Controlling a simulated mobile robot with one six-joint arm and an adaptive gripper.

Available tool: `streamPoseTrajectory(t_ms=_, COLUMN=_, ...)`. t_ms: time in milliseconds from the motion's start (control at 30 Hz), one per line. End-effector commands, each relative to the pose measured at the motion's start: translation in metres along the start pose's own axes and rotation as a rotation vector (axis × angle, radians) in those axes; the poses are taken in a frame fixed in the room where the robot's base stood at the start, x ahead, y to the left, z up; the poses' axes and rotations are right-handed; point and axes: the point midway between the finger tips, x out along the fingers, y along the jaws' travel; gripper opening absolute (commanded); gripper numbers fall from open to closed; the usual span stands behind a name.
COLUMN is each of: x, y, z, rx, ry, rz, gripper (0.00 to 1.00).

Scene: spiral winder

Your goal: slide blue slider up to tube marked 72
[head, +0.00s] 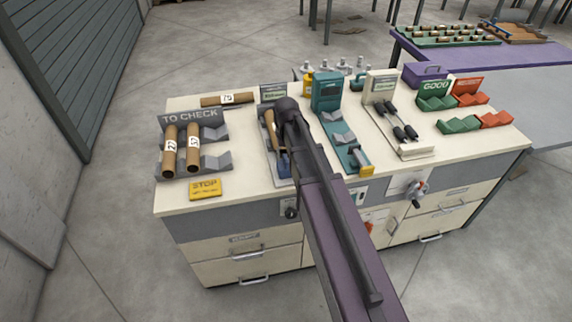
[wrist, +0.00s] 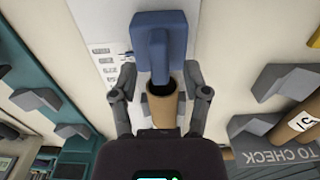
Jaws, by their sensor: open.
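A brown tube (head: 270,125) lies in the measuring station left of the middle of the counter, partly hidden by my arm. Its open end (wrist: 163,105) shows in the wrist view; no number on it is readable. The blue slider (wrist: 158,45) is a block with a raised grip, just beyond that tube end. Whether they touch, I cannot tell. In the head view a bit of the blue slider (head: 284,168) shows beside my arm. My gripper (wrist: 160,78) is open, its fingers on both sides of the tube end and near the slider, apart from both.
The TO CHECK rack (head: 215,160) at left holds two numbered tubes. Another labelled tube (head: 228,99) lies behind it. A teal device (head: 327,92) stands close right of my arm. Green and red trays (head: 462,124) are at right.

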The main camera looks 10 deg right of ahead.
Motion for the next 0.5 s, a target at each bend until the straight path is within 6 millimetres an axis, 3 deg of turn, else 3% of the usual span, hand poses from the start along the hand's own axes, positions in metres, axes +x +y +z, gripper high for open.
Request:
streamPoseTrajectory(t_ms=200, x=0.018, y=0.000, z=0.000, rx=0.000, ry=0.000, rz=0.000, gripper=0.60)
streamPoseTrajectory(t_ms=500, x=0.025, y=0.000, z=0.000, rx=0.000, ry=0.000, rz=0.000, gripper=0.60)
